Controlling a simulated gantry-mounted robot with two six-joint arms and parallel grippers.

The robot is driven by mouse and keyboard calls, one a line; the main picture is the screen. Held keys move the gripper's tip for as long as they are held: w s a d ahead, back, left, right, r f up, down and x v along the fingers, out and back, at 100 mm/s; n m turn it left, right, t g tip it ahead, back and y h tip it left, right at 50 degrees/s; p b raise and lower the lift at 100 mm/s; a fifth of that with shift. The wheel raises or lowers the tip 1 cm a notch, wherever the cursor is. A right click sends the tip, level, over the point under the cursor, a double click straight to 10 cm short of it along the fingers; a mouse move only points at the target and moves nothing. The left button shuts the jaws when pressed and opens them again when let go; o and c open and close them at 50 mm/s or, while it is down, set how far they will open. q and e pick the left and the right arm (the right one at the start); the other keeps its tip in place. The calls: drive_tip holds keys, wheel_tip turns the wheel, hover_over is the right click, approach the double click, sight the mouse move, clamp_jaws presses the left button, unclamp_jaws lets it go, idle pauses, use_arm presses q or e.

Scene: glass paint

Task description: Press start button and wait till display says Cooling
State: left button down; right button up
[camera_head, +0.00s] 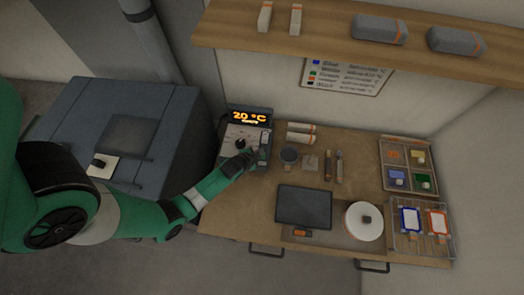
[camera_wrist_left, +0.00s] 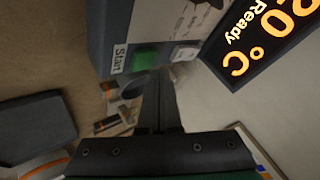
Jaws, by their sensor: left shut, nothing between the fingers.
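The controller box (camera_head: 236,143) stands at the left end of the table, with its lit display (camera_head: 249,117) on top reading 20 °C. The green start button (camera_wrist_left: 146,59), labelled Start, is on the box's face, beside a white button (camera_wrist_left: 185,52). My left gripper (camera_head: 252,153) is shut and empty at the front of the box. In the left wrist view its fingertips (camera_wrist_left: 160,75) are just by the green button; I cannot tell whether they touch it. My right gripper is not in view.
A grey furnace-like cabinet (camera_head: 130,118) stands left of the table (camera_head: 235,213). The table holds a dark tablet (camera_head: 303,207), a white round plate (camera_head: 358,228), a divided tray (camera_head: 383,152) and a wire rack (camera_head: 396,246). A shelf (camera_head: 330,28) hangs above.

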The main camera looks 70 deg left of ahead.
use_arm(q)
drive_tip(key=shift+f+b, duration=0.35)
drive_tip(key=shift+f, duration=0.1)
drive_tip(key=shift+f+b, duration=0.4)
drive_tip(key=shift+f, duration=0.05)
idle(0.5)
drive_tip(key=shift+r+p, duration=0.85)
drive_tip(key=shift+p, duration=0.05)
wheel_tip(320, 180, up, 5)
drive_tip(key=p, duration=0.5)
drive_tip(key=shift+r, duration=0.1)
idle(0.7)
